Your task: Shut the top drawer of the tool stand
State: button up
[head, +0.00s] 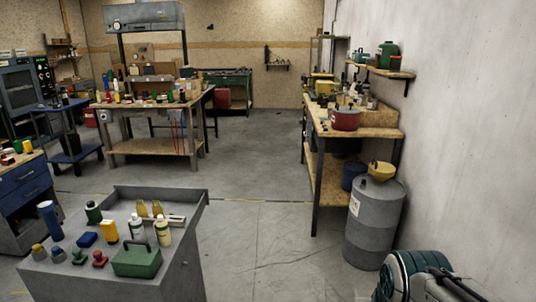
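A grey stand (196,250) with a raised rim stands at the near left in the head view. Bottles, a green box (137,260) and other small items are on its top. No open drawer shows on its visible faces, and its lower part is cut off by the frame. A blue cabinet (27,193) with drawer fronts and handles stands at the left edge, partly cut off. I cannot tell which of the two is the tool stand, nor whether a top drawer stands out. My gripper is not seen in this view.
A grey drum (374,222) with a yellow can (381,171) on it stands by the right wall. A wooden workbench (355,122) is behind it, and another bench (152,147) stands farther back left. The floor (262,215) between them is clear.

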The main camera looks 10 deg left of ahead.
aim_at(176, 200)
jog(key=i, duration=3.5)
jog(key=u, duration=1.2)
jog(key=i, duration=2.25)
jog(key=u, duration=2.9)
